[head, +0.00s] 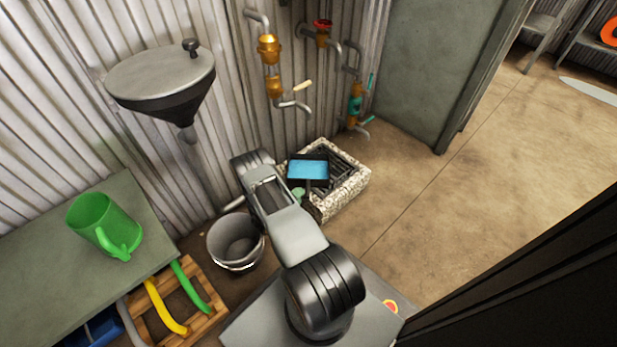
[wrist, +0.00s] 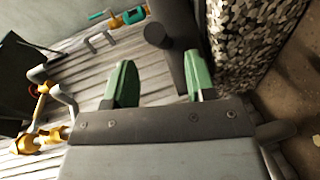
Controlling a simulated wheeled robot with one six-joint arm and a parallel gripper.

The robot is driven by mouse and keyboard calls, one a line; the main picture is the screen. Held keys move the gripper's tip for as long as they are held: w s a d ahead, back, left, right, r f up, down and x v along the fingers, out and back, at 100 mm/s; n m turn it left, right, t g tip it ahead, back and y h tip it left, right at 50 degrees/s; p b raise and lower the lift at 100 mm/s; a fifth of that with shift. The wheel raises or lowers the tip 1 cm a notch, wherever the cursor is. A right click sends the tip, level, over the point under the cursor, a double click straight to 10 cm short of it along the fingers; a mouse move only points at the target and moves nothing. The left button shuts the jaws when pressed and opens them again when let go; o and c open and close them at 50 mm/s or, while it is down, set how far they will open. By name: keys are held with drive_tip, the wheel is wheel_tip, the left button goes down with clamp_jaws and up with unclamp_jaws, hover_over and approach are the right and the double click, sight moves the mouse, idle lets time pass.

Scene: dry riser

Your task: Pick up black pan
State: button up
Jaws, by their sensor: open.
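In the head view a black, square-rimmed object with a bright blue face (head: 308,168) sits over the stone basin. It looks like the black pan, but I cannot be sure. A dark part extends below it, partly hidden by my arm. My gripper (head: 299,195) is mostly hidden behind my arm there, beside the basin. In the wrist view my gripper (wrist: 160,85) is open, with two green fingertips apart and nothing clearly held. A dark cylindrical piece (wrist: 178,50) with a round stub shows just beyond the right fingertip; I cannot tell whether it belongs to the pan.
The speckled stone basin (head: 350,183) has a dark grate and stands against the corrugated wall. A grey bucket (head: 237,243) is left of my arm. A green jug (head: 103,225) stands on a bench. Valved pipes (head: 270,70) project from the wall.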

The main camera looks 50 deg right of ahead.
sight(307, 190)
drive_tip(key=d+b, duration=0.1)
drive_tip(key=d, duration=0.1)
drive_tip(key=d+f+b, duration=0.1)
drive_tip(key=d, duration=0.2)
drive_tip(key=shift+d+f+b, duration=0.1)
drive_tip(key=shift+d+b, duration=0.1)
drive_tip(key=shift+b, duration=0.15)
clamp_jaws()
idle(0.4)
